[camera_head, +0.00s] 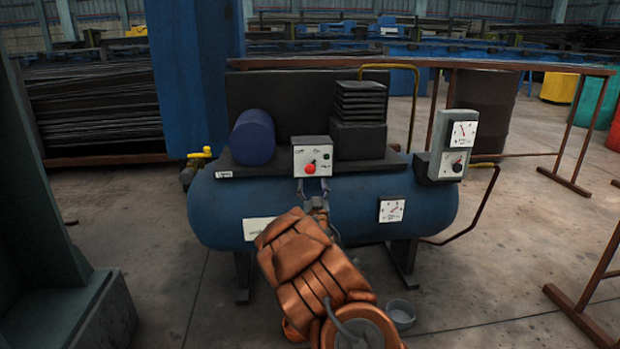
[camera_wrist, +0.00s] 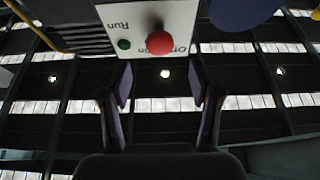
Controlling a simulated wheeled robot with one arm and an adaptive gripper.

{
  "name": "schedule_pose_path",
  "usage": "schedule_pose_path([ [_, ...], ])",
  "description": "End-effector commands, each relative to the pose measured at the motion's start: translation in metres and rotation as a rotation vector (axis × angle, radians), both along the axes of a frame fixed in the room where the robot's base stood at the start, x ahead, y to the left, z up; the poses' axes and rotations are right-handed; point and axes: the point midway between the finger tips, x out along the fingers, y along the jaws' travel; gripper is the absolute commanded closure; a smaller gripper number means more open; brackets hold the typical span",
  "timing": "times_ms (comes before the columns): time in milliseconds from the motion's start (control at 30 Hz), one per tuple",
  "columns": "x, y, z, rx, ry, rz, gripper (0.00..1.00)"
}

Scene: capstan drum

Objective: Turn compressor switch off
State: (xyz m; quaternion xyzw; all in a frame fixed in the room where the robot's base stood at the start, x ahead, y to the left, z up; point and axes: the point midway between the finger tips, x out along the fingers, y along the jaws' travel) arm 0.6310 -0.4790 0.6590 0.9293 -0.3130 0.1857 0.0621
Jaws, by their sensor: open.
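The compressor (camera_head: 340,205) is a blue horizontal tank with machinery on top. Its switch box (camera_head: 312,156) is light grey, with a red knob (camera_head: 309,168) and a small green lamp at its upper right. In the wrist view the box (camera_wrist: 140,22) appears upside down, with the red knob (camera_wrist: 160,42), the green lamp (camera_wrist: 124,44) and the words Off, On and Run. My gripper (camera_head: 313,190) is just below the box in the head view. In the wrist view my gripper (camera_wrist: 162,88) is open and empty, its fingers apart near the box's edge. Contact cannot be told.
A gauge box (camera_head: 452,145) stands at the compressor's right end, and a yellow-handled valve (camera_head: 196,163) at its left. A rusty rail (camera_head: 520,66) runs behind. A blue column (camera_head: 197,75) rises behind the left end. A small round bowl (camera_head: 401,314) lies on the floor.

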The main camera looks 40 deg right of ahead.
Motion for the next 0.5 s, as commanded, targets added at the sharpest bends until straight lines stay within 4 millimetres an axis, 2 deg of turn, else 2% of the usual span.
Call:
schedule_pose_path([
  [500, 0.028, -0.022, 0.014, -0.002, -0.003, -0.001, 0.37],
])
